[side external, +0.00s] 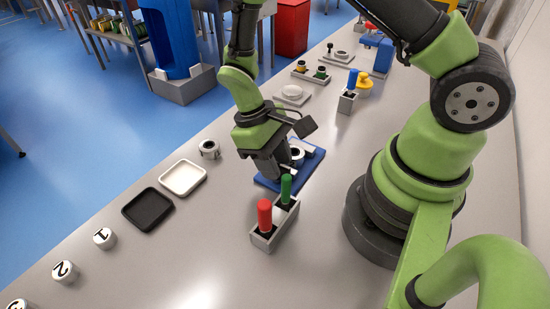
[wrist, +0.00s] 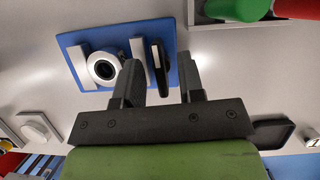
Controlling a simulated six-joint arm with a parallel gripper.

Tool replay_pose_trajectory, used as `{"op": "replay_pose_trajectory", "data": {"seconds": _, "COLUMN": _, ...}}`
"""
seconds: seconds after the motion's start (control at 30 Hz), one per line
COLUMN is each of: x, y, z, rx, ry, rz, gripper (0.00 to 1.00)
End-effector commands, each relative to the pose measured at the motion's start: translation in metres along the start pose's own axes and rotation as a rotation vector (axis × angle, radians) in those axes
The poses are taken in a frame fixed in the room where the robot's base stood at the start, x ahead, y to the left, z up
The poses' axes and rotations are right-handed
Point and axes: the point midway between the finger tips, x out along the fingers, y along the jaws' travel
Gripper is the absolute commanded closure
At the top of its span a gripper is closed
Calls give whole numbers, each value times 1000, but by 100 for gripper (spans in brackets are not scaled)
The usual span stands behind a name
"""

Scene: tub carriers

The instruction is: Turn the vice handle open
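The vice is a blue base plate (side external: 315,163) with grey jaws and a round white ring-like part (side external: 297,153). In the wrist view the blue plate (wrist: 72,43) lies ahead of my gripper, with the white round part (wrist: 103,66) between two grey jaw blocks. The dark vice handle (wrist: 158,65) with a pale stripe stands beside the right jaw block. My gripper (wrist: 159,72) is open, its two fingers apart on either side of the handle in this view; contact cannot be told. In the side view my gripper (side external: 276,176) points down over the vice and hides part of it.
A grey holder (side external: 262,240) with a red handle (side external: 265,214) and a green handle (side external: 286,188) stands close in front of the vice. A white tray (side external: 183,178) and a black tray (side external: 147,209) lie to the left. Bare bench lies between them and the holder.

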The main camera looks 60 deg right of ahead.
Motion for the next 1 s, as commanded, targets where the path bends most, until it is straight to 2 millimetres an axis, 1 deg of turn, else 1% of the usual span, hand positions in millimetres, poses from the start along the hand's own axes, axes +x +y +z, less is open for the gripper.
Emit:
{"op": "replay_pose_trajectory", "data": {"seconds": 0.03, "x": 0, "y": 0, "z": 0, "rx": 0, "ry": 0, "rz": 0, "gripper": 75}}
{"op": "replay_pose_trajectory", "data": {"seconds": 0.13, "x": 0, "y": 0, "z": 0, "rx": 0, "ry": 0, "rz": 0, "gripper": 98}}
{"op": "replay_pose_trajectory", "data": {"seconds": 0.17, "x": 0, "y": 0, "z": 0, "rx": 0, "ry": 0, "rz": 0, "gripper": 100}}
{"op": "replay_pose_trajectory", "data": {"seconds": 0.37, "x": 0, "y": 0, "z": 0, "rx": 3, "ry": -1, "rz": -1, "gripper": 100}}
{"op": "replay_pose_trajectory", "data": {"seconds": 0.5, "x": 1, "y": 1, "z": 0, "rx": 73, "ry": -2, "rz": -29, "gripper": 100}}
{"op": "replay_pose_trajectory", "data": {"seconds": 0.7, "x": 1, "y": 0, "z": 0, "rx": 72, "ry": -3, "rz": -28, "gripper": 100}}
{"op": "replay_pose_trajectory", "data": {"seconds": 0.73, "x": 1, "y": 0, "z": 0, "rx": 72, "ry": -3, "rz": -28, "gripper": 76}}
{"op": "replay_pose_trajectory", "data": {"seconds": 0.8, "x": 1, "y": 0, "z": 0, "rx": 72, "ry": -3, "rz": -28, "gripper": 64}}
{"op": "replay_pose_trajectory", "data": {"seconds": 1.0, "x": 0, "y": 0, "z": 0, "rx": 71, "ry": -2, "rz": -28, "gripper": 64}}
